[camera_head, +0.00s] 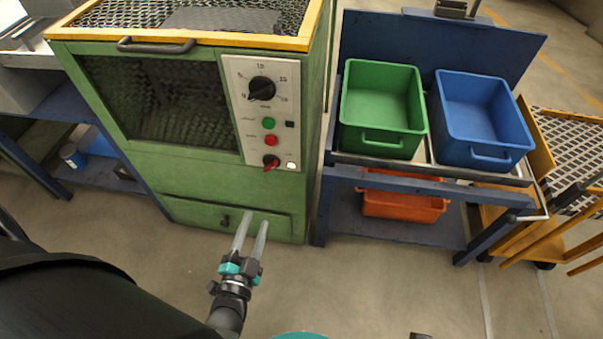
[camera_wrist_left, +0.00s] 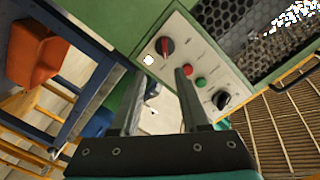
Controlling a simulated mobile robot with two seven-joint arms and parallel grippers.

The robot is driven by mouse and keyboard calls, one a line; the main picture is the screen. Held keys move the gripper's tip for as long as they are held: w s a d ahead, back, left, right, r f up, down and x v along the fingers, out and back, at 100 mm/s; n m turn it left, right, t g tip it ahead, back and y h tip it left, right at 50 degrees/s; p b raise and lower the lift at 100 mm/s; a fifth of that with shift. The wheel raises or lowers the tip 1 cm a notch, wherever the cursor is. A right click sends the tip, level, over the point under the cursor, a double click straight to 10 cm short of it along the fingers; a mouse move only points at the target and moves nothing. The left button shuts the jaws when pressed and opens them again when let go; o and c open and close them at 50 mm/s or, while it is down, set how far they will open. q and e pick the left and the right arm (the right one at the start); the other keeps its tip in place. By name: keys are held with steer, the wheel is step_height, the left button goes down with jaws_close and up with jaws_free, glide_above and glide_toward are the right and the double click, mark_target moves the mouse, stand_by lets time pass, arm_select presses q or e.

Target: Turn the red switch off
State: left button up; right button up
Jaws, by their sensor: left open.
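The red switch (camera_head: 271,161) is a red rotary knob at the bottom of the pale control panel (camera_head: 237,92) on the green furnace. It also shows in the left wrist view (camera_wrist_left: 165,46), beyond my fingertips. A small white light (camera_head: 291,165) beside it looks lit. My left gripper (camera_head: 252,217) is open and empty in front of the furnace's lower drawer, below the switch in the head view and apart from it. In the left wrist view its two fingers (camera_wrist_left: 160,72) stand apart and point toward the panel. My right gripper is not in view.
Above the switch are a red button (camera_head: 270,139), a green button (camera_head: 268,123) and a black dial (camera_head: 262,88). A bench to the right holds a green bin (camera_head: 382,108) and a blue bin (camera_head: 482,118); an orange bin (camera_head: 402,206) sits below. The floor before the furnace is clear.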

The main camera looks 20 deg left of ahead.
arm_select(q)
steer(key=b, duration=0.4)
glide_toward(269, 170)
steer(key=x, duration=0.7)
steer(key=shift+w, duration=0.35)
steer(key=shift+b+x, duration=0.35)
steer(key=shift+x, duration=0.45)
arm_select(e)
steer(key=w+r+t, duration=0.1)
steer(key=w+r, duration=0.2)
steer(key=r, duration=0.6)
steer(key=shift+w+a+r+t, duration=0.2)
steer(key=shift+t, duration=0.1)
arm_select(q)
steer(key=shift+r, duration=0.1)
jaws_close()
